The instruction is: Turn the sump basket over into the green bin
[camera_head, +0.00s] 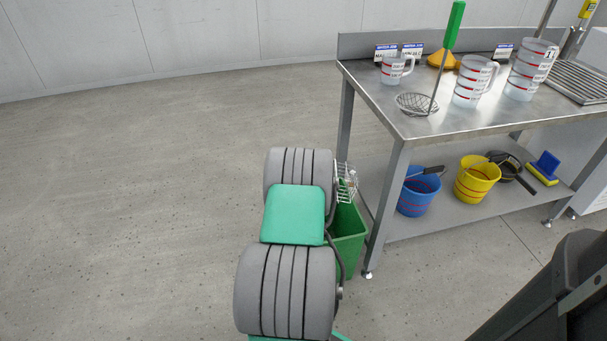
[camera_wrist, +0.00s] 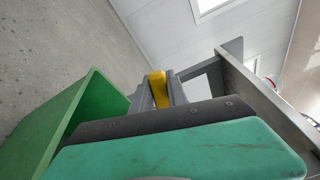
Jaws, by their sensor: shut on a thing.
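The sump basket (camera_head: 346,184), a pale wire basket, shows beside my arm, above the far part of the green bin (camera_head: 350,232). My arm covers part of it, and I cannot tell its exact tilt or whether anything is inside. The bin stands on the floor at the table's left end, partly hidden by my arm. It also shows at the left in the wrist view (camera_wrist: 72,118). In the wrist view, my gripper (camera_wrist: 159,90) shows as grey jaws around a yellow piece; it is shut. The head view hides the gripper behind my arm.
A steel table (camera_head: 430,125) stands right of the bin, its front leg close by. The floor at left is clear.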

